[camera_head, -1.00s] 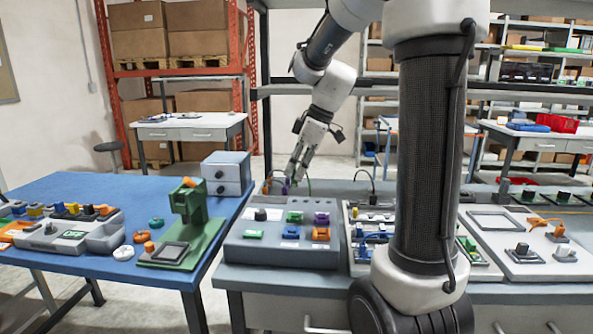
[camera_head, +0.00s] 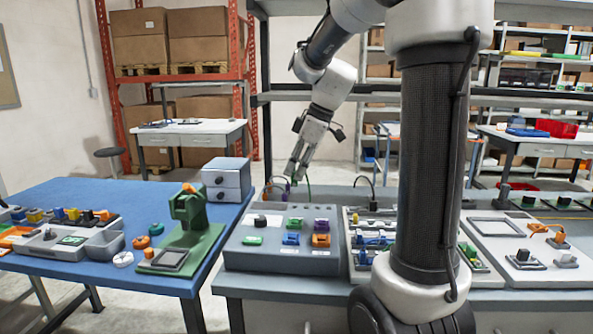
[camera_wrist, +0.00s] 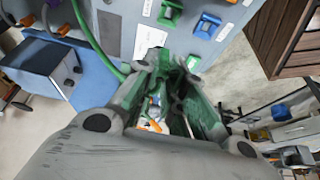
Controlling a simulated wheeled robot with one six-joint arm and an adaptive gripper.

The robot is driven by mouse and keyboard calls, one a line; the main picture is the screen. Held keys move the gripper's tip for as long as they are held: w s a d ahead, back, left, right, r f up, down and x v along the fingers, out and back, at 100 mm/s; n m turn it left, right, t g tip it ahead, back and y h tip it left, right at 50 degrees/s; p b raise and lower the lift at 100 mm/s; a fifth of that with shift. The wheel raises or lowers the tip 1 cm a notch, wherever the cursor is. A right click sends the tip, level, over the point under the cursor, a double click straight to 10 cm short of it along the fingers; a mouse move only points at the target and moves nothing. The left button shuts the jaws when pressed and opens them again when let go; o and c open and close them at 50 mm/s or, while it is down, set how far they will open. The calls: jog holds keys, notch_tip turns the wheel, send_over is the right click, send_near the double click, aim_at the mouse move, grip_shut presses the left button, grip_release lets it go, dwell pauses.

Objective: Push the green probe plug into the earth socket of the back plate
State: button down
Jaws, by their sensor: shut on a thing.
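My gripper (camera_head: 296,178) hangs low behind the grey console (camera_head: 270,258), fingers pointing down. In the wrist view my gripper (camera_wrist: 175,75) is shut around the green probe plug, which its fingers largely hide. The plug's green cable (camera_wrist: 92,42) runs from beside the fingers to the upper left. A grey plate (camera_wrist: 120,25) with white labels fills the top of the wrist view. It carries a green socket (camera_wrist: 170,12) and a blue socket (camera_wrist: 207,26). The fingertips lie just below these in the picture; I cannot tell whether the plug touches the plate.
Purple and black cables stand near my gripper. A green fixture (camera_head: 192,215) and a grey drawer box (camera_head: 227,178) stand on the blue table (camera_head: 115,190) to the left. A tray of parts (camera_head: 365,220) lies right of the console. My column hides part of the bench.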

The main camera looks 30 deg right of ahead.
jog(key=shift+r, duration=0.15)
dwell(0.3)
jog(key=shift+r, duration=1.45)
jog(key=shift+f, duration=0.1)
